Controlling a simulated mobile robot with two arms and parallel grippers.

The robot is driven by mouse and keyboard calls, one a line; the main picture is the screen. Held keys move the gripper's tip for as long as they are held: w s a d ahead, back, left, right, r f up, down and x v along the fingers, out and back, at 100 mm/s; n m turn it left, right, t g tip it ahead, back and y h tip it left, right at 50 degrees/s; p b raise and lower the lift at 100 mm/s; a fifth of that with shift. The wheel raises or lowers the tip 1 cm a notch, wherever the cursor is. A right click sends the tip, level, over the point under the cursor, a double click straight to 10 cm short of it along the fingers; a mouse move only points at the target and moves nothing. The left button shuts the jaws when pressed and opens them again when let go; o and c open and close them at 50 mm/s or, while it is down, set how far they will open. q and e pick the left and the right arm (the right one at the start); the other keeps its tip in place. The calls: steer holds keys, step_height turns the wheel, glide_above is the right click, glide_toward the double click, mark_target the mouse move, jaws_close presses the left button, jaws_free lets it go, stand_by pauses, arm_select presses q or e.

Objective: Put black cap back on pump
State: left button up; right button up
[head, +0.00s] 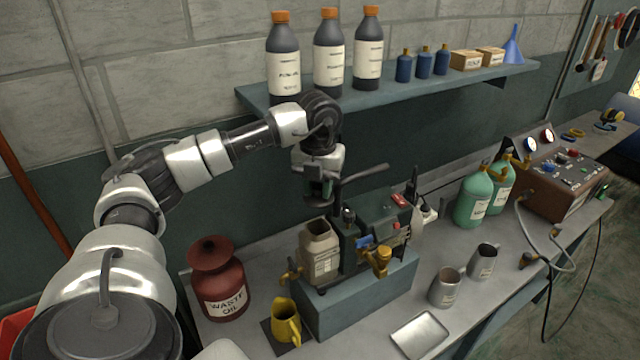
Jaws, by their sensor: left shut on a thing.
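The pump (376,222) is a dark green and grey machine with a handle on top. It stands on a blue-grey block on the bench. My left arm reaches in from the left, and its gripper (319,190) points down just above the pump's left end. It is shut on a small dark piece, which looks like the black cap; the fingers hide most of it. The held piece appears above the beige container and left of the small upright fitting (348,214) on the pump. Whether it touches the pump cannot be told. My right gripper is not in view.
A beige container (320,253) stands against the pump's left front. A red waste oil can (217,280) and a yellow jug (285,322) are to the left. Metal cups (446,288) and an empty tray (420,335) lie right. A bottle shelf (420,90) hangs above.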

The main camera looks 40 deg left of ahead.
arm_select(q)
steer(key=shift+s+f+b, duration=0.1)
steer(key=shift+f+b, duration=0.45)
steer(key=shift+f, duration=0.35)
step_height(320, 180, down, 4)
steer(key=shift+r+b, duration=0.25)
steer(key=shift+b, duration=0.95)
steer(key=shift+f+b, duration=0.65)
steer(key=shift+f, duration=0.35)
steer(key=shift+f, duration=0.35)
steer(key=o, duration=1.5)
steer(key=shift+r, duration=0.15)
